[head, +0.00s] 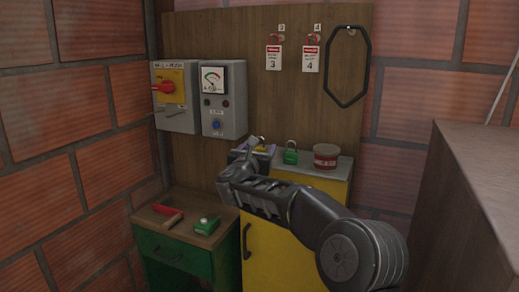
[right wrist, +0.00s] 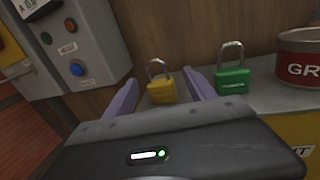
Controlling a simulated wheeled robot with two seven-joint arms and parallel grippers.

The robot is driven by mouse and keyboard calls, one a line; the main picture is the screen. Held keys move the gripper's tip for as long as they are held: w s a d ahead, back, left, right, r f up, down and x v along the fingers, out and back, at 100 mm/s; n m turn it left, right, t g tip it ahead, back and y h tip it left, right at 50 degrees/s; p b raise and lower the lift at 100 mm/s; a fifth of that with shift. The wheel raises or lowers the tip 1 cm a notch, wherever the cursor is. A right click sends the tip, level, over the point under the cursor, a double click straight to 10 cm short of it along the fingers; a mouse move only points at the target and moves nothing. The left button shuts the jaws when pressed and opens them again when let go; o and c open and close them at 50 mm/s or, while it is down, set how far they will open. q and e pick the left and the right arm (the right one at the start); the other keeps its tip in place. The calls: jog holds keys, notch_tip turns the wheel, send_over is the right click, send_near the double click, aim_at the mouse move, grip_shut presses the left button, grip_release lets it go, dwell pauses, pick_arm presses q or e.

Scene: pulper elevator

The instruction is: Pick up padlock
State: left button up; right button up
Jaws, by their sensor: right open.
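A yellow padlock (right wrist: 161,90) with its shackle up stands on the grey top of the yellow cabinet. In the head view it is mostly hidden behind my right gripper (head: 256,154). The right wrist view shows my right gripper (right wrist: 159,78) open, with its two purple fingers on either side of the yellow padlock in the picture. I cannot tell whether they touch it. A green padlock (head: 290,153) stands upright just right of the gripper and shows in the right wrist view (right wrist: 232,78). My left gripper is not in view.
A round red tin (head: 326,156) stands right of the green padlock on the yellow cabinet (head: 315,187). Control boxes (head: 222,100) hang on the wooden board behind. Tags (head: 273,57) and a black loop (head: 347,66) hang above. A low green cabinet (head: 176,252) holds small items at left.

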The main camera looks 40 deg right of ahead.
jog(key=x, duration=0.3)
jog(key=shift+p, duration=0.35)
jog(key=shift+a, duration=0.1)
grip_shut()
dwell(0.6)
jog(key=shift+r, duration=0.15)
notch_tip(320, 180, up, 10)
jog(key=shift+f+p, duration=0.1)
jog(key=shift+p, duration=0.2)
dwell(0.9)
